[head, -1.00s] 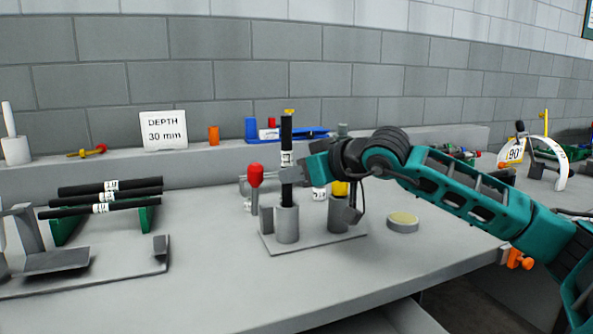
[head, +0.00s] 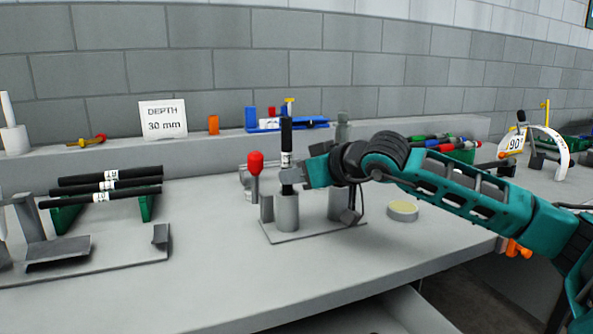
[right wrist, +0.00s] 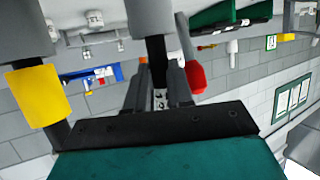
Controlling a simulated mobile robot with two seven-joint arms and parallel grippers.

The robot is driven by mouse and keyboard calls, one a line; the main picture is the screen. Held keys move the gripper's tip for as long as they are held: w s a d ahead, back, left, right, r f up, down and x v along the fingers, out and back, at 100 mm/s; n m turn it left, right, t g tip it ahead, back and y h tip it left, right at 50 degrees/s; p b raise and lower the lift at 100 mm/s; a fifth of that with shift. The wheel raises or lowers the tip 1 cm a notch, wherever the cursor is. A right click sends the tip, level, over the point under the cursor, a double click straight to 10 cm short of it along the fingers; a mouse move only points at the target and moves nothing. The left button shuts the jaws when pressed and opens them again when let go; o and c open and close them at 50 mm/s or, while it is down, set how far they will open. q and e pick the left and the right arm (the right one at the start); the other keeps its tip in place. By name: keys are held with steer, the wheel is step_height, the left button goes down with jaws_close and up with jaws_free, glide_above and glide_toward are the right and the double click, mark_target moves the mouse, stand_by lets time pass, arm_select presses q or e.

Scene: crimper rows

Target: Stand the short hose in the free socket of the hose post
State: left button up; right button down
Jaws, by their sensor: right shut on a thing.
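The short black hose (head: 286,135) with a white label stands upright in my right gripper (head: 287,187). Its lower end appears to be inside the front left socket (head: 287,212) of the hose post, whose flat base (head: 310,234) rests on the bench. The right wrist view shows the hose (right wrist: 157,60) between my right fingers (right wrist: 159,92), meeting the grey socket (right wrist: 150,18). The other socket (head: 339,204) is partly behind my gripper; in the right wrist view it holds something with a yellow sleeve (right wrist: 38,95). My left gripper is out of view.
A red-topped piece (head: 255,163) stands close left of the hose. Labelled black hoses (head: 110,185) lie on a green rack at left. A round yellow-topped tin (head: 403,210) sits right of the post. A DEPTH 30 mm sign (head: 162,119) stands behind.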

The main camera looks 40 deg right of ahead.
steer(key=shift+f, duration=0.25)
steer(key=c, duration=0.9)
jaws_free()
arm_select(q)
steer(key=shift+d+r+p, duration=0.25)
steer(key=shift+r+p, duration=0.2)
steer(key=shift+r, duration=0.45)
arm_select(e)
steer(key=v, duration=1.3)
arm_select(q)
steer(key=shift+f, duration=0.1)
